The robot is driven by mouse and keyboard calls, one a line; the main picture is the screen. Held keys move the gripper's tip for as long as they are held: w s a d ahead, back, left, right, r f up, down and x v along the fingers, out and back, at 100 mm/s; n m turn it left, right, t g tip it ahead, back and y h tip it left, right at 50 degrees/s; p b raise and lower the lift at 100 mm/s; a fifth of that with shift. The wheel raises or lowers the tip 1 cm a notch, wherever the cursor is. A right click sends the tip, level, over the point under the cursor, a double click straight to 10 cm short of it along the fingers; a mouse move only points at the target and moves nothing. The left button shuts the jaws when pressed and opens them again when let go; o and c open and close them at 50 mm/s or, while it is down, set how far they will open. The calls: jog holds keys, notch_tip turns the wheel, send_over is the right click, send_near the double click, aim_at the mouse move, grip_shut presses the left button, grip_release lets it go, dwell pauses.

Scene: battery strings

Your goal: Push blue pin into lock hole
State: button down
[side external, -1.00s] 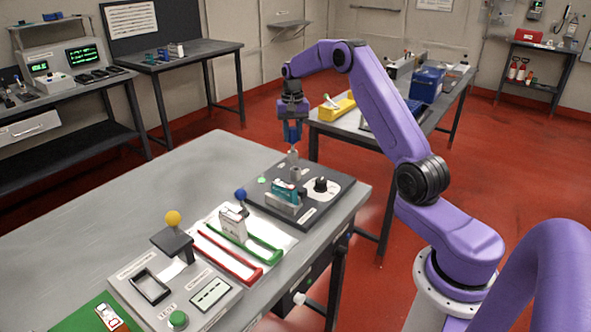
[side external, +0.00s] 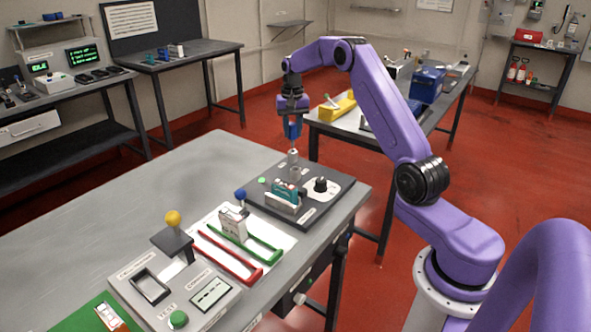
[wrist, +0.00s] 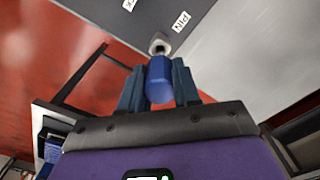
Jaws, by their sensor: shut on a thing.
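My gripper (side external: 292,136) hangs pointing down over the far end of the dark fixture plate (side external: 338,203). It is shut on the blue pin, whose blue round body (wrist: 160,80) shows between the two dark fingers in the wrist view. A grey metal ring (wrist: 160,43), which looks like the lock hole's collar, lies just beyond the pin's end there, close to a "PIN" label. In the side view a small grey metal piece (side external: 293,157) shows below the fingers, above the plate. I cannot tell whether the pin's tip is inside the hole.
The plate also carries a teal block (side external: 284,190) and a black knob (side external: 320,185). Nearer on the bench (side external: 150,200) are a blue-balled lever (side external: 240,195), red and green rails, and a yellow-balled lever (side external: 173,218). The bench's left part is clear.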

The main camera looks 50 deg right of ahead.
jog(key=shift+r, duration=0.1)
jog(key=shift+r, duration=2.45)
jog(key=shift+a, duration=0.1)
jog(key=shift+s+a, duration=0.2)
jog(key=shift+a, duration=0.1)
jog(key=s+a, duration=0.6)
jog(key=a, duration=0.1)
jog(key=shift+s+a+r, duration=0.15)
jog(key=shift+s+r, duration=0.15)
jog(key=shift+r, duration=0.05)
jog(key=shift+f, duration=0.1)
jog(key=shift+f, duration=2.8)
jog(key=shift+f, duration=2.4)
